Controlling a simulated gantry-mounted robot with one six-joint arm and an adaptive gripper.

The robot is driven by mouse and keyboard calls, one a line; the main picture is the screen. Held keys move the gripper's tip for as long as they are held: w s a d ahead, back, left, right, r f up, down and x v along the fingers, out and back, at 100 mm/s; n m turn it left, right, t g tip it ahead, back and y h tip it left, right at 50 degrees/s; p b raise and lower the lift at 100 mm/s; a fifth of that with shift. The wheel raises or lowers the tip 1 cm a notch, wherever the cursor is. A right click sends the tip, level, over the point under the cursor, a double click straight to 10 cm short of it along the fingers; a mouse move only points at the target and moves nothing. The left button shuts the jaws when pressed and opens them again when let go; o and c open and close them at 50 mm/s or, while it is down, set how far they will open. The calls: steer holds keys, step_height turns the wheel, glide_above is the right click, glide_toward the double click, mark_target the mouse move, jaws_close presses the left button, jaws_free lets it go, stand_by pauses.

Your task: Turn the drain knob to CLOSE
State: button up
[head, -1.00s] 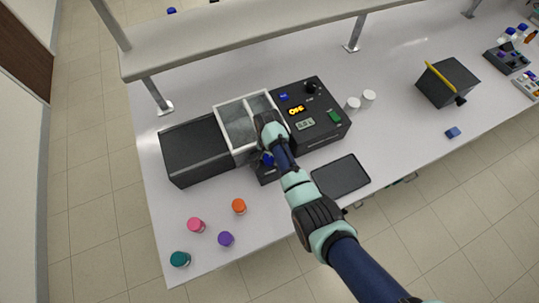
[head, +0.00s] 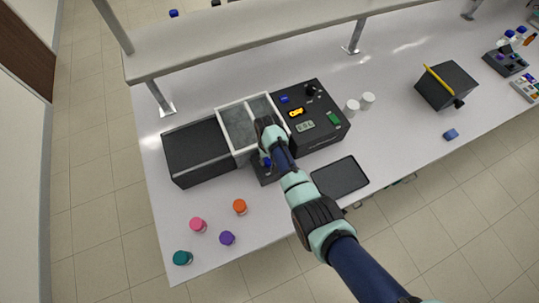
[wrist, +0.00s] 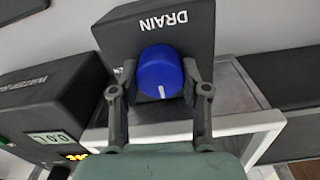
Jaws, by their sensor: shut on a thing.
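The blue drain knob (wrist: 160,72) sits on the face of a dark box marked DRAIN (wrist: 150,28) in the wrist view. Its white mark points toward the lower edge of the picture. My gripper (wrist: 159,80) is shut on the knob, one finger on each side. In the head view my gripper (head: 267,150) is at the front of the rig, and the knob is mostly hidden by it. I see no CLOSE lettering; part of the box's lettering is hidden beside the knob.
The control box (head: 313,108) with lit displays stands right of the white-rimmed basin (head: 222,130). A black box (head: 196,148) adjoins it at left. A dark tablet (head: 340,177) lies front right. Several coloured caps, including an orange one (head: 240,207), stand front left. An overhead shelf (head: 250,35) runs behind.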

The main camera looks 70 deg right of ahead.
steer(key=shift+r, duration=0.1)
stand_by(0.5)
steer(key=o, duration=1.1)
steer(key=shift+o, duration=0.2)
step_height(320, 180, up, 12)
steer(key=shift+w+a, duration=0.1)
steer(key=shift+w, duration=0.05)
